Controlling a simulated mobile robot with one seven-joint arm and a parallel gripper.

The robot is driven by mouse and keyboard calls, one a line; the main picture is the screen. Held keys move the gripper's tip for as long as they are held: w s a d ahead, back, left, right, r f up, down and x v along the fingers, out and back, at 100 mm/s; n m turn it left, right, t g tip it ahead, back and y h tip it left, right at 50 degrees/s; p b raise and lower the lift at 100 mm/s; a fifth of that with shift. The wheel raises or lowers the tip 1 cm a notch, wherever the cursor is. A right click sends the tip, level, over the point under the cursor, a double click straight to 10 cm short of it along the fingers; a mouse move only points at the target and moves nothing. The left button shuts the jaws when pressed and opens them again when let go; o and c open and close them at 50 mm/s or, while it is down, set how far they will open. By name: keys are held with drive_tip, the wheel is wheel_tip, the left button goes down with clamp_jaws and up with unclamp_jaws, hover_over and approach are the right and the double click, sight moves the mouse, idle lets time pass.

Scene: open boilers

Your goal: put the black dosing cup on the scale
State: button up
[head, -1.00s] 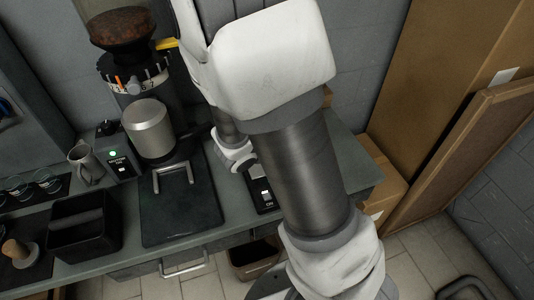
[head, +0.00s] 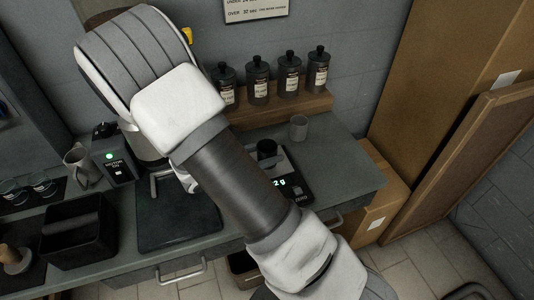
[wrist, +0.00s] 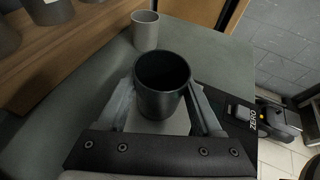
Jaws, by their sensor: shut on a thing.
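The black dosing cup (head: 267,149) is upright at the scale (head: 291,186) in the head view. In the wrist view the cup (wrist: 162,88) stands between the two fingers of my gripper (wrist: 163,96), which is shut on it. The scale has a black body and a lit display, partly covered by my arm, on which "2 g" shows. Its black display end (wrist: 238,112) is right of the cup in the wrist view. I cannot tell if the cup's base touches the scale.
A grey cup (head: 299,128) stands behind the scale. Several dark bottles (head: 290,78) stand on a wooden shelf (head: 285,103) at the wall. A black bin (head: 78,232) and metal pitcher (head: 78,167) are at left. The counter right of the scale (head: 345,165) is clear.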

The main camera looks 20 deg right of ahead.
drive_tip(key=shift+f, duration=0.2)
drive_tip(key=o, duration=1.5)
drive_tip(key=shift+r, duration=0.1)
drive_tip(key=shift+r, duration=0.15)
